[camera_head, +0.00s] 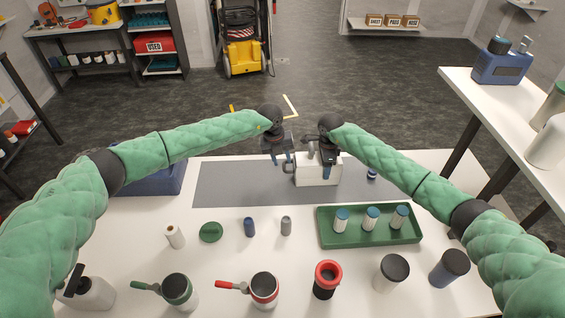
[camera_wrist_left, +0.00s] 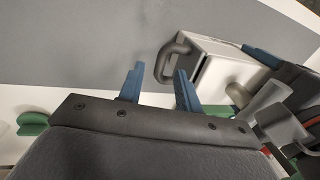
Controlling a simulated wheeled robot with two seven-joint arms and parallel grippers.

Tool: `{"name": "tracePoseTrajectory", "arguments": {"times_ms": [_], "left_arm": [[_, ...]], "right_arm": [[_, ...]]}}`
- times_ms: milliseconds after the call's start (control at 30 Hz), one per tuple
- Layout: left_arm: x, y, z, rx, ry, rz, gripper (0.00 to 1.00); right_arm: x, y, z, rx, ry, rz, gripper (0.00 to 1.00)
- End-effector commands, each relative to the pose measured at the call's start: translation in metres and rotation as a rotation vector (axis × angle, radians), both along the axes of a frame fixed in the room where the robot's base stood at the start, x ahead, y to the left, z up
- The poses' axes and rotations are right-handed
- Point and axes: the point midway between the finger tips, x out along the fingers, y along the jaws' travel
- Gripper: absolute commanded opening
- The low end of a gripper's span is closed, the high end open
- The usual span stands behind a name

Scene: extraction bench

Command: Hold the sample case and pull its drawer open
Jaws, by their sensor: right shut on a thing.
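The sample case is a white box (camera_head: 318,174) on the grey mat, right of the middle; it also shows in the left wrist view (camera_wrist_left: 215,50). A dark grey loop handle (camera_wrist_left: 172,58) sticks out from its left side. The drawer looks closed, though its seam is hard to make out. My left gripper (camera_head: 280,158) is open and empty just left of the case. In the left wrist view its blue fingers (camera_wrist_left: 158,86) are spread near the handle, not closed on it. My right gripper (camera_head: 327,160) is shut on the case from above; its exact grip is partly hidden.
The grey mat (camera_head: 232,184) is clear left of the case. A green tray (camera_head: 370,239) with several capped vials stands in front on the right. Mugs, jars and small bottles line the bench front. A blue box (camera_head: 150,180) sits at the left behind my arm.

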Motion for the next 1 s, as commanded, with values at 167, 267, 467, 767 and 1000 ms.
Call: {"name": "tracePoseTrajectory", "arguments": {"times_ms": [167,267,467,767,1000], "left_arm": [[0.0,-0.003,-0.016,0.001,0.0,-0.001,0.34],[0.0,-0.004,-0.02,0.001,0.0,0.0,0.34],[0.0,-0.004,-0.021,0.0,-0.001,0.0,0.34],[0.0,-0.004,-0.021,0.0,-0.001,0.0,0.0],[0.0,0.001,-0.021,0.001,-0.001,0.001,0.0]], "right_arm": [[0.0,0.0,0.0,0.0,0.0,0.0,0.33],[0.0,0.0,0.0,0.0,0.0,0.0,0.33],[0.0,0.0,0.0,0.0,0.0,0.0,0.33],[0.0,0.0,0.0,0.0,0.0,0.0,0.33],[0.0,0.0,0.0,0.0,0.0,0.0,0.33]]}}
